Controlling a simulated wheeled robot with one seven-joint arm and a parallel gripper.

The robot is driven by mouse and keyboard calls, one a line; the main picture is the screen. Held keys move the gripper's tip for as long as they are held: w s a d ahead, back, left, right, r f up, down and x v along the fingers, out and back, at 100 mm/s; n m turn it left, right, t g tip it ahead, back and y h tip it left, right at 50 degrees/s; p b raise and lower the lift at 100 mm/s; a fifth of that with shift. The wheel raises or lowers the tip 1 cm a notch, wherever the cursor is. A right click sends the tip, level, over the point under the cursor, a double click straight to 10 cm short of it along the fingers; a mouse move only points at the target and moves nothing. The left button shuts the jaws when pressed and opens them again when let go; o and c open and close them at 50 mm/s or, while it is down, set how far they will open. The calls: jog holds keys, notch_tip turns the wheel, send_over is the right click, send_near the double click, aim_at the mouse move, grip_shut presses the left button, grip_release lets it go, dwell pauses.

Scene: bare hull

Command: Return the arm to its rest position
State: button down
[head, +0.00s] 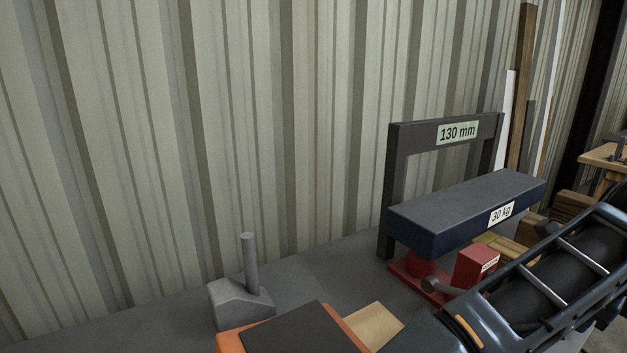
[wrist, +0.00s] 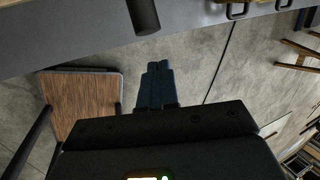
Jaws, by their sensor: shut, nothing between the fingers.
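My gripper (wrist: 157,66) shows in the wrist view as two dark blue fingers pressed together. Nothing is between them. They hang over a bare concrete floor (wrist: 195,62), apart from the things around them. My dark arm (head: 560,275) crosses the lower right of the head view. The gripper itself does not show in the head view.
A grey bench (head: 90,335) bears a grey block with an upright post (head: 250,265), an orange box (head: 228,340), a red jack (head: 420,272) under a "30 kg" block (head: 450,210), and a "130 mm" frame (head: 397,180). A wood-topped stool (wrist: 88,105) stands left of my fingers.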

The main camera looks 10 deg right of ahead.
jog(key=s+d+r+n+t+h, duration=0.2)
jog(key=d+r+n+t+h, duration=0.2)
jog(key=d+r+n+h, duration=0.6)
jog(key=s+a+f+n+t+y, duration=0.3)
jog(key=a+f+n+t+y, duration=0.15)
jog(key=a+f+n, duration=0.4)
jog(key=s+a+f+n+t+y, duration=0.3)
jog(key=s+a+f+n+t, duration=0.15)
jog(key=a+n, duration=0.55)
jog(key=s+a+f+n+y, duration=0.3)
jog(key=s+a+y, duration=0.2)
jog(key=s+a, duration=1)
jog(key=s, duration=0.4)
jog(key=shift+s+a+g+y, duration=0.15)
jog(key=shift+a+g+y, duration=0.15)
jog(key=shift+a+y, duration=0.1)
jog(key=shift+f, duration=0.1)
